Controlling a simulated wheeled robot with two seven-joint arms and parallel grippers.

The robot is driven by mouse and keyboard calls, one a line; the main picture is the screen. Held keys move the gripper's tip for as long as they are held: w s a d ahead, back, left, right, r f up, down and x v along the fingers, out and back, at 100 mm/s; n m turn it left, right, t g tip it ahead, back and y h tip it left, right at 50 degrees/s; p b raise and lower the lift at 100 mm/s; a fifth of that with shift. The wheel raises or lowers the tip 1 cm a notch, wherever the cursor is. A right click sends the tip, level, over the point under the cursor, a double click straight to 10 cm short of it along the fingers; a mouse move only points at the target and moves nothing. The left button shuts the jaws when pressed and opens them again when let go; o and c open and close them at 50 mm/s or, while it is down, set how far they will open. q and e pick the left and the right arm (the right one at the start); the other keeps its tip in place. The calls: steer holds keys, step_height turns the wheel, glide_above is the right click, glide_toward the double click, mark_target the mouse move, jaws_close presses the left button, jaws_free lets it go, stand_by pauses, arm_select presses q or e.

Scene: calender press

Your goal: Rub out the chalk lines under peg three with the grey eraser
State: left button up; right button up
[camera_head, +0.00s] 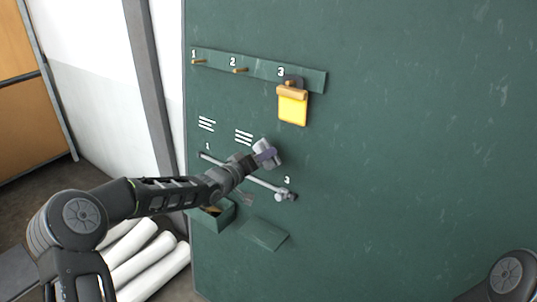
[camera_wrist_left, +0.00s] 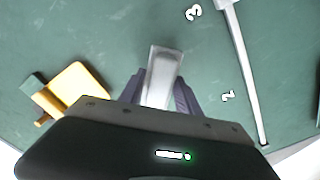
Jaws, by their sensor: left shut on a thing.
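The grey eraser (camera_head: 265,146) is held in my left gripper (camera_head: 264,156), close to the green board; whether it touches is unclear. It also shows between the fingers in the left wrist view (camera_wrist_left: 163,72). Peg three (camera_head: 290,83) is at the right of the peg strip, with a yellow tag (camera_head: 292,106) hanging from it. The tag also shows in the left wrist view (camera_wrist_left: 80,86). Chalk lines show under peg one (camera_head: 207,123) and peg two (camera_head: 244,137). I see none under peg three, where the eraser and gripper cover part of the board. My right gripper is out of view.
A green box (camera_head: 217,216) and a green flap (camera_head: 263,233) sit lower. White rolls (camera_head: 150,262) lie at the lower left. The board's right side is clear.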

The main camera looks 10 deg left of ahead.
arm_select(q)
steer(key=shift+v, duration=1.15)
steer(key=p+v, duration=0.1)
steer(key=v, duration=0.2)
